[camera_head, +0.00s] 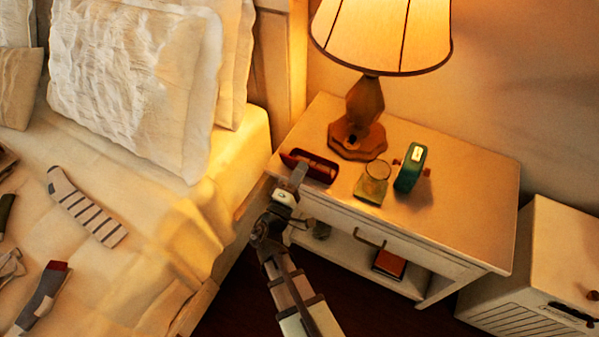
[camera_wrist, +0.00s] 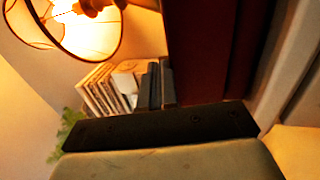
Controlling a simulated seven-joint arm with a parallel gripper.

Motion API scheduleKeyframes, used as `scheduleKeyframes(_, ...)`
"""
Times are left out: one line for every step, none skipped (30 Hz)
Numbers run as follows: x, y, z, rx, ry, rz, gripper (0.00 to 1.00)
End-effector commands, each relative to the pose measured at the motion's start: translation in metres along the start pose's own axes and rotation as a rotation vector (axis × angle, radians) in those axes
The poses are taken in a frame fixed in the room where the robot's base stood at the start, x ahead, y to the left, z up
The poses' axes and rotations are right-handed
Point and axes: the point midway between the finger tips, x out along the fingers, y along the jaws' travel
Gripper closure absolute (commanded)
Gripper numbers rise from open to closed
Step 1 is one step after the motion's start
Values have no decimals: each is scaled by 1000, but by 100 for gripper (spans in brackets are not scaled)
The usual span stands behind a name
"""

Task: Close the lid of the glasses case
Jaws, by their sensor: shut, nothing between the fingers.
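The glasses case (camera_head: 318,168) is dark red and sits on the nightstand near its left end. It appears open, with its hollow inside showing; part of it is hidden behind my gripper. My gripper (camera_head: 299,172) is shut and empty at the front left side of the case. I cannot tell whether it touches the case. In the wrist view a large dark red surface (camera_wrist: 205,45), which looks like the case, fills the upper right very close to the camera.
The lamp (camera_head: 358,130) stands behind the case on the nightstand (camera_head: 450,205). A glass jar (camera_head: 371,184) and a green object (camera_head: 409,168) stand to the right. The bed (camera_head: 150,225), with striped socks (camera_head: 85,207) on it, lies left.

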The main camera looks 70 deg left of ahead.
Motion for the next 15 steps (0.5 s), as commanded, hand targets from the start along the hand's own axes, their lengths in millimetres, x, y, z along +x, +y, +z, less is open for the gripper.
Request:
scheduleKeyframes(0,0,0,0,0,-1,100)
scheduleKeyframes(0,0,0,0,0,-3,100)
scheduleKeyframes(0,1,0,1,-1,-6,100)
scheduleKeyframes(1,1,0,1,-1,-10,100)
scheduleKeyframes(1,1,0,2,-1,-15,100)
scheduleKeyframes(2,2,0,2,-1,-24,100)
scheduleKeyframes(3,3,0,2,0,-33,100)
scheduleKeyframes(4,3,0,2,-1,-43,100)
scheduleKeyframes(5,4,1,3,-1,-59,100)
scheduleKeyframes(6,4,1,3,-1,-73,100)
scheduleKeyframes(8,5,1,3,0,-88,100)
scheduleKeyframes(10,6,1,4,-1,-111,100)
scheduleKeyframes(11,7,0,4,0,-129,100)
scheduleKeyframes(13,7,1,4,-1,-148,100)
scheduleKeyframes(15,8,0,5,0,-175,100)
